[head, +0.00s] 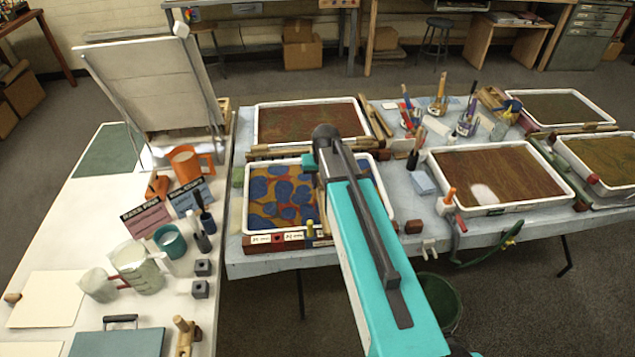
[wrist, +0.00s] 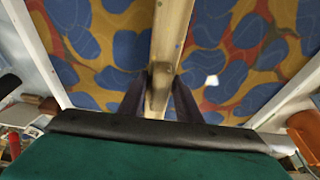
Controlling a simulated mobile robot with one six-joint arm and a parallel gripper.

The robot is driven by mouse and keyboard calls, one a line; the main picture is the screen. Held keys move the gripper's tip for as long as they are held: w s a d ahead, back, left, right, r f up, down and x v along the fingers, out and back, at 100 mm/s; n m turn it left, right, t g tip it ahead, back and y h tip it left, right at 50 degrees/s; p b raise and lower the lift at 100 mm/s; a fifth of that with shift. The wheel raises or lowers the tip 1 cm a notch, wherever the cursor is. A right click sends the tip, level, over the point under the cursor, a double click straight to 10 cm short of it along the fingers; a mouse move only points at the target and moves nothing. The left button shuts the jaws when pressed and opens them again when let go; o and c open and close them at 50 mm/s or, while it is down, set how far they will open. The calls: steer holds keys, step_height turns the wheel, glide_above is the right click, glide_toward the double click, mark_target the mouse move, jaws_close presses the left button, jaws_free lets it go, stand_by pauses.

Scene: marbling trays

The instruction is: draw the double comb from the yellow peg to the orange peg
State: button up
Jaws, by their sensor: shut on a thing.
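The comb's wooden bar (wrist: 172,35) runs up the middle of the wrist view, over the marbled bath. My gripper (wrist: 160,88) is shut on this bar. The comb's teeth are hidden, so I cannot tell how they meet the bath. The marbling tray (head: 247,208) stands at the table's near left in the head view, its bath patterned in blue, red and ochre. My arm covers its right part and hides most of the comb there. The yellow peg (head: 309,228) stands at the tray's near edge. I cannot make out the orange peg; my arm may hide it.
Another tray (head: 500,206) with a brown bath stands to the right, with an orange-topped item (head: 449,195) at its near left corner. A further tray (head: 256,122) lies behind. Jugs (head: 137,268) and cups crowd the left table. A dark bucket (head: 440,300) is on the floor.

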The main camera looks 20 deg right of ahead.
steer(key=shift+s+d+f, duration=0.1)
steer(key=shift+s+d, duration=0.1)
steer(key=shift+d, duration=0.5)
steer(key=shift+s+d+f, duration=0.1)
steer(key=shift+s+d, duration=0.1)
steer(key=shift+d, duration=0.45)
steer(key=shift+s+d, duration=0.2)
steer(key=shift+d, duration=0.5)
steer(key=shift+s+d, duration=0.25)
steer(key=shift+d, duration=1.35)
steer(key=shift+s+d, duration=0.2)
steer(key=shift+d, duration=1.4)
steer(key=shift+r, duration=0.2)
step_height(320, 180, up, 10)
steer(key=p, duration=0.5)
steer(key=shift+f, duration=0.15)
